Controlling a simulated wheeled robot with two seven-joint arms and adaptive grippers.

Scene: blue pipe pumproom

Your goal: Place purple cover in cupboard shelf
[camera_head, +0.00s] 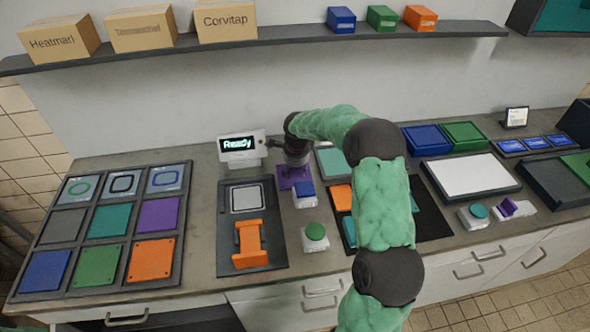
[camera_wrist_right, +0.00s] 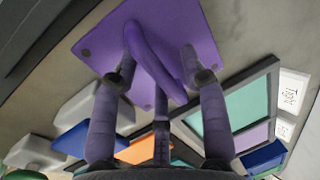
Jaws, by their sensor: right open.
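The purple cover (camera_head: 284,183) lies on the counter beneath my right gripper (camera_head: 297,160) and is partly hidden by it. In the right wrist view, the cover (camera_wrist_right: 100,42) is a flat purple plate with a raised curved handle. The fingers of my right gripper (camera_wrist_right: 162,75) are open, one on each side of this handle; I cannot tell whether they touch it. A wall shelf (camera_head: 270,38) runs above the counter. A dark, teal-fronted cabinet (camera_head: 562,16) is cut off at the upper right. My left gripper is out of view.
Several cardboard boxes (camera_head: 60,42) and small coloured boxes (camera_head: 382,18) stand on the shelf. A grid rack (camera_head: 92,282) of coloured plates lies left; a tray with an orange bracket (camera_head: 250,245) lies nearer. Button blocks (camera_head: 315,236) stand close to my arm. A "Ready" display (camera_head: 240,146) stands behind.

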